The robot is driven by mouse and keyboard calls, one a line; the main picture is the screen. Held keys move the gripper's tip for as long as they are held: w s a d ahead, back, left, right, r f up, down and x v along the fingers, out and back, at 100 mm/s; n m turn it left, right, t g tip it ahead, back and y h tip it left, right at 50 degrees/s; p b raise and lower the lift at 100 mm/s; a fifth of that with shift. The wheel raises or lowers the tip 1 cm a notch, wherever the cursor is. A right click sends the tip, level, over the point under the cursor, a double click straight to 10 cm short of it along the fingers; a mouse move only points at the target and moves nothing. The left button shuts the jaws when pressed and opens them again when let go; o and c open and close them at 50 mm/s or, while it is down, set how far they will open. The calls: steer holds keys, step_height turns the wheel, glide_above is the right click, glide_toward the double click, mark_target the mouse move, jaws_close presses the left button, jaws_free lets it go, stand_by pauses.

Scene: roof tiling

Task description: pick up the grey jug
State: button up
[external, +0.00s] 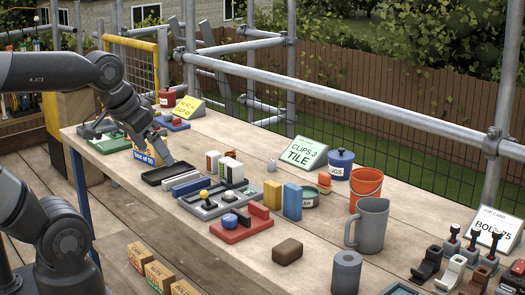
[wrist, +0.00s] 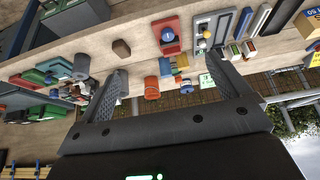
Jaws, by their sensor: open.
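The grey jug (external: 370,228) stands upright on the wooden table in the external view, right of the middle. Its handle points left, and the orange bucket (external: 366,185) is close behind it. My gripper (external: 163,152) is far to the left of the jug, over the table's left part near the black tray. In the wrist view my gripper (wrist: 172,68) shows its two fingers spread apart, with nothing held between them. I cannot make out the jug clearly in the wrist view; the left finger may hide it.
A grey roll (external: 346,272) stands just in front of the jug. A brown block (external: 287,251) lies to its left. Joysticks and a sign (external: 495,228) are to its right. Blue and yellow blocks, a red tray (external: 240,227) and a parts tray lie between my gripper and the jug.

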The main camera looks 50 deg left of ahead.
steer(key=c, duration=1.6)
steer(key=shift+c, duration=0.2)
steer(key=n+h, duration=1.2)
steer(key=n, duration=1)
glide_toward(364, 229)
steer(key=s, duration=0.1)
steer(key=s+a+f, duration=0.1)
steer(key=s+f, duration=0.1)
steer(key=shift+a+f, duration=0.2)
steer(key=shift+a, duration=0.15)
steer(key=shift+h, duration=0.3)
steer(key=x, duration=0.5)
steer(key=shift+f, duration=0.1)
steer(key=shift+r+x, duration=0.15)
steer(key=shift+x, duration=1.25)
steer(key=shift+r+x, duration=0.15)
steer(key=shift+x, duration=1.2)
